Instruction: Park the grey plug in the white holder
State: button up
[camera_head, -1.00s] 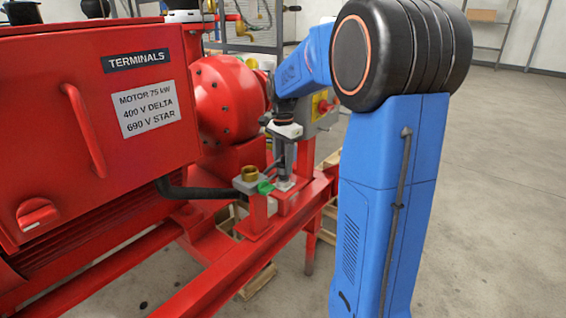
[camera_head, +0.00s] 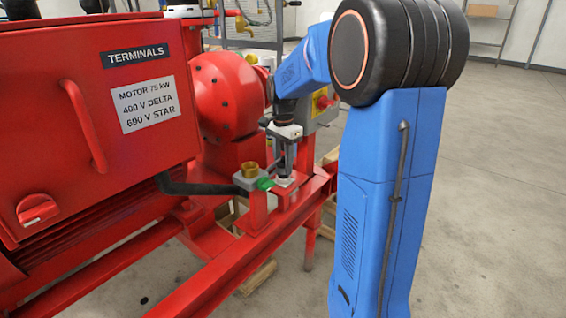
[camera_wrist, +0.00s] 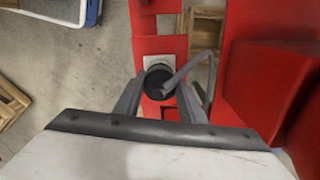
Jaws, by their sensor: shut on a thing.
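My gripper (camera_head: 284,160) is pointing down and shut on the grey plug (camera_wrist: 161,82), which shows as a dark round body between the fingers in the wrist view. A grey cable runs from the plug up and to the right. The white holder (camera_head: 284,182) is a small pale block on a red post, just below the fingertips in the head view. In the wrist view the holder (camera_wrist: 158,61) shows as a pale square partly covered by the plug. I cannot tell whether the plug touches or enters it.
A grey box with a brass ring (camera_head: 249,169) and a green part (camera_head: 265,184) stands left of the holder. A black hose (camera_head: 205,189) runs to it. The red terminal cabinet (camera_head: 90,170) is at left, the red pump housing (camera_head: 222,95) behind. Floor at right is clear.

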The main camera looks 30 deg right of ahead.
jog(key=shift+f, duration=0.5)
dwell(0.3)
jog(key=o, duration=1.2)
jog(key=shift+o, duration=0.2)
notch_tip(320, 180, up, 17)
jog(key=shift+r, duration=0.2)
jog(key=s+a+f+n+t, duration=0.1)
jog(key=s+a+f+n, duration=0.1)
jog(key=s+a+n, duration=0.45)
jog(key=s+a+f+n+t, duration=0.15)
jog(key=s+a, duration=0.25)
jog(key=s, duration=0.5)
jog(key=s+a+f+n+t, duration=0.1)
jog(key=s+a+f+n, duration=0.1)
jog(key=s+f+n, duration=0.2)
jog(key=s+a+f+n+t, duration=0.1)
jog(key=s+a+f+n, duration=0.2)
jog(key=s+f, duration=0.4)
jog(key=s+n, duration=0.1)
jog(key=s, duration=0.2)
jog(key=shift+s+f, duration=0.35)
jog(key=shift+f, duration=0.05)
